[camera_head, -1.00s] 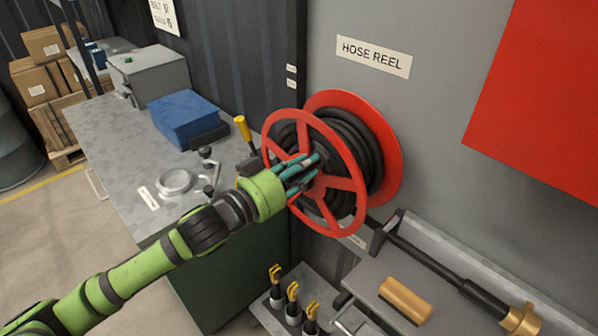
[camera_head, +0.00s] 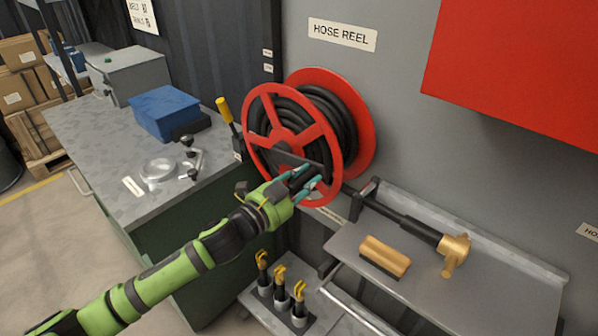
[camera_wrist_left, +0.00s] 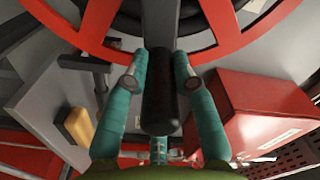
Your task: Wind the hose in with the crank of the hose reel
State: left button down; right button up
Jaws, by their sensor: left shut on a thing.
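The hose reel (camera_head: 291,141) is on the grey wall, with a red front wheel, a red back disc and a black hose (camera_head: 327,108) coiled between them. A dark crank arm (camera_head: 300,160) runs from near the hub toward the lower right of the wheel. My left gripper (camera_head: 306,181) is there, in front of the lower rim. In the left wrist view its teal fingers are shut around the black crank handle (camera_wrist_left: 160,95). The fingers partly hide the handle in the head view. My right gripper is not in view.
A brass nozzle (camera_head: 454,254) on a black pipe lies over the grey shelf at the right, near a tan block (camera_head: 384,257). A green cabinet with a blue box (camera_head: 168,112) and a yellow-handled lever (camera_head: 225,110) stand left. Several yellow-topped fittings (camera_head: 280,283) stand below.

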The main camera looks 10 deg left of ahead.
pick_arm(q)
notch_tip(320, 180, down, 10)
jog(key=w+a+m+b, duration=0.1)
jog(key=a+m+b, duration=0.1)
jog(key=m+b, duration=0.4)
jog(key=shift+w+f+m, duration=0.2)
jog(key=shift+f+m, duration=0.05)
jog(key=shift+m, duration=1.65)
jog(key=shift+a, duration=0.1)
jog(key=c, duration=1.1)
grip_release()
jog(key=shift+f, duration=0.1)
jog(key=shift+o, duration=0.4)
jog(key=shift+w, duration=0.1)
jog(key=v, duration=1.2)
